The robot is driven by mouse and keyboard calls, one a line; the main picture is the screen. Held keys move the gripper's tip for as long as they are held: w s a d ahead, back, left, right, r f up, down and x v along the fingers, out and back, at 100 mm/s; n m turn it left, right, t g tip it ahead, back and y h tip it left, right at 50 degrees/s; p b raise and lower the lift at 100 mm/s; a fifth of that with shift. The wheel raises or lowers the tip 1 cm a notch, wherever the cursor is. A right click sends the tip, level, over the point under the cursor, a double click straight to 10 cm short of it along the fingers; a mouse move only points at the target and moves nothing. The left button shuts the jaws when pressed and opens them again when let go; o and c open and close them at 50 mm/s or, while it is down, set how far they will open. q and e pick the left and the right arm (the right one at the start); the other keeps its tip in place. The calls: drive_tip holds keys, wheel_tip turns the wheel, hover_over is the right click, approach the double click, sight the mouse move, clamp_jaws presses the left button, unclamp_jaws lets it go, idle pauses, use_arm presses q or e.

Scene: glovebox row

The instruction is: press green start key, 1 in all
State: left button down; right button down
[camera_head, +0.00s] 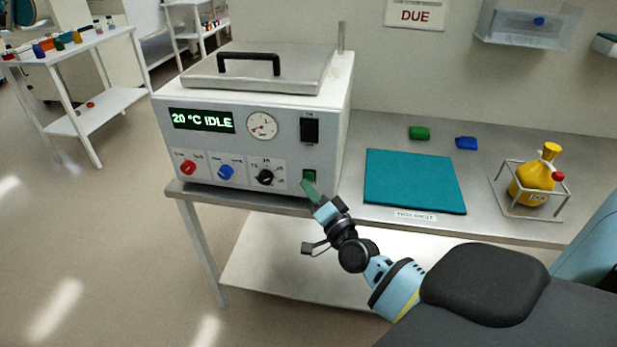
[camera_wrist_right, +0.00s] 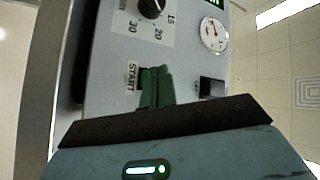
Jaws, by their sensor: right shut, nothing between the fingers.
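The green start key (camera_head: 309,175) is at the lower right of the front panel of a white boxy machine (camera_head: 338,120) with a grey lid. In the right wrist view the key (camera_wrist_right: 144,76) sits beside the label START, partly hidden behind my fingers. My right gripper (camera_head: 310,188) is shut and empty, its green fingertips pointing at the panel just below the key. In the wrist view the fingertips (camera_wrist_right: 156,86) overlap the key; I cannot tell whether they touch it. The machine's display (camera_head: 201,120) reads 20 °C IDLE. My left gripper is not in view.
The panel also has a red knob (camera_head: 188,167), a blue knob (camera_head: 226,172), a black dial (camera_head: 265,177), a gauge (camera_head: 262,125) and a black switch (camera_head: 309,130). A teal mat (camera_head: 413,181) and a wire stand with a yellow bag (camera_head: 536,177) lie to the right.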

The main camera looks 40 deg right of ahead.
drive_tip(key=shift+w+d, duration=0.3)
drive_tip(key=shift+w+d+b, duration=0.3)
drive_tip(key=shift+d+b, duration=0.05)
idle(1.1)
idle(0.3)
drive_tip(key=shift+s+a+p, duration=0.45)
drive_tip(key=shift+s+a, duration=0.15)
drive_tip(key=shift+a, duration=0.05)
drive_tip(key=shift+a, duration=0.1)
